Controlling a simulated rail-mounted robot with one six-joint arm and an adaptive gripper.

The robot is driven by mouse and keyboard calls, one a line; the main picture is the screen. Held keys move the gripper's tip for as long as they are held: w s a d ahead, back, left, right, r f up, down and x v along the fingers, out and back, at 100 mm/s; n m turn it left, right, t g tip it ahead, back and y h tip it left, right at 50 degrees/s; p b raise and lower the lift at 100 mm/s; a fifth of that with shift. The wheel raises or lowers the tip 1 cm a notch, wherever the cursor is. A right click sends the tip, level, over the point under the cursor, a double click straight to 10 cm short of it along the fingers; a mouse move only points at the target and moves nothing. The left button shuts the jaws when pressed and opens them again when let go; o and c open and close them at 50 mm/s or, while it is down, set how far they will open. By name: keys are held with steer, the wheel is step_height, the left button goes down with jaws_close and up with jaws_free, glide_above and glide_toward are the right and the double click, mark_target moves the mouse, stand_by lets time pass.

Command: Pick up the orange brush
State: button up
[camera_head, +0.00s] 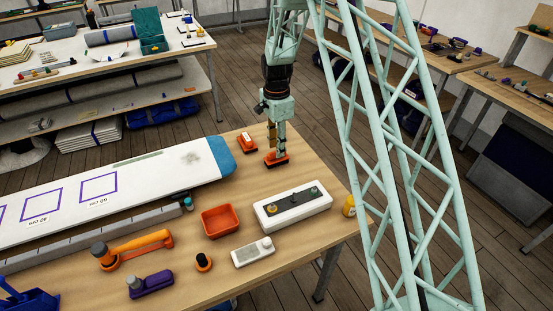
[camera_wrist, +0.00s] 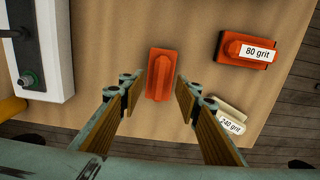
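The orange brush, which I take to be the unlabelled orange block (camera_wrist: 160,73) with a raised grip, lies on the wooden table. In the head view it is the orange block (camera_head: 277,161) near the table's far edge, with a dark underside. My gripper (camera_head: 275,148) points down right over it. In the wrist view my gripper (camera_wrist: 156,84) is open, with one finger on each side of the block. I see gaps between fingers and block; I cannot tell the fingertips' exact height.
An orange "80 grit" block (camera_wrist: 245,50) and a pale "240 grit" block (camera_wrist: 228,116) lie close by. A white box with knobs (camera_head: 292,208), an orange tray (camera_head: 222,221) and a long white board (camera_head: 110,187) are also on the table.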

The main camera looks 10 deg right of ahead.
steer(key=shift+f, duration=1.55)
steer(key=shift+c, duration=0.4)
steer(key=c, duration=0.9)
steer(key=shift+r, duration=0.1)
steer(key=shift+r, duration=4.9)
